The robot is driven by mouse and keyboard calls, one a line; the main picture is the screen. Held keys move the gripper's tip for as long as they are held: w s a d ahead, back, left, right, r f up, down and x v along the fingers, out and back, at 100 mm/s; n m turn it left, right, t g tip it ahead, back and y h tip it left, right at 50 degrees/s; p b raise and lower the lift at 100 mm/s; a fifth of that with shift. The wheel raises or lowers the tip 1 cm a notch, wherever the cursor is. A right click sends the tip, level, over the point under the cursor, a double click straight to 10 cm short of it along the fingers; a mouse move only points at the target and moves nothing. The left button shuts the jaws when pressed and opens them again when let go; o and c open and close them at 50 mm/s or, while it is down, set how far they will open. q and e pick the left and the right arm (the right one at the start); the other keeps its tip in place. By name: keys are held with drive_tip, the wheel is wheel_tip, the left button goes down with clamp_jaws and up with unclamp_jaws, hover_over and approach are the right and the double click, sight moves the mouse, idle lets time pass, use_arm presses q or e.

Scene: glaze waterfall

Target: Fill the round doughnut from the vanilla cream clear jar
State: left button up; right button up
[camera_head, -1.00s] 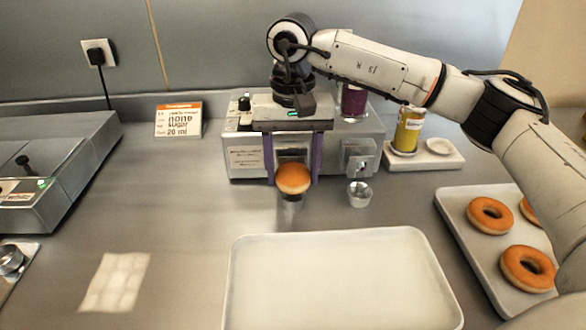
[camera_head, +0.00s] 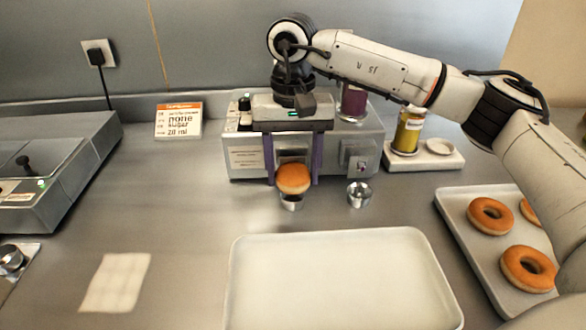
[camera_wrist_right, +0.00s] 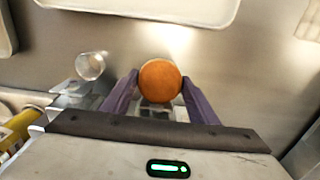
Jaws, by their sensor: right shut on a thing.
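My right gripper (camera_head: 292,180) is shut on the round doughnut (camera_head: 293,179), an orange-brown ball without a hole. The purple fingers flank it in the right wrist view, where the doughnut (camera_wrist_right: 160,81) sits between their tips. It is held low in front of the grey filling machine (camera_head: 247,160), above a small metal cup (camera_head: 291,202). A jar with yellow contents (camera_head: 408,131) stands on a small white tray (camera_head: 448,160) at right; I cannot read its label. A dark purple jar (camera_head: 353,102) is on the machine, partly behind my arm. My left gripper is not in view.
An empty white tray (camera_head: 340,285) lies in front. A tray of ring doughnuts (camera_head: 480,255) is at right, partly under my arm. A second metal cup (camera_head: 359,194) stands by the machine. The counter at left centre is mostly clear.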

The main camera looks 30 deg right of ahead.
drive_tip(key=shift+s, duration=0.15)
idle(0.5)
drive_tip(key=shift+s+a, duration=0.35)
drive_tip(key=shift+s, duration=0.2)
drive_tip(key=shift+s, duration=0.1)
idle(0.9)
drive_tip(key=shift+s+a+b, duration=0.3)
drive_tip(key=shift+s+a, duration=0.15)
drive_tip(key=shift+s, duration=0.4)
drive_tip(key=shift+s+a+b, duration=0.3)
drive_tip(key=shift+s+a, duration=0.1)
drive_tip(key=shift+s, duration=0.45)
drive_tip(key=r, duration=0.1)
drive_tip(key=s+r+p, duration=0.1)
drive_tip(key=a+r+p, duration=0.1)
drive_tip(key=r, duration=0.1)
drive_tip(key=shift+s, duration=0.4)
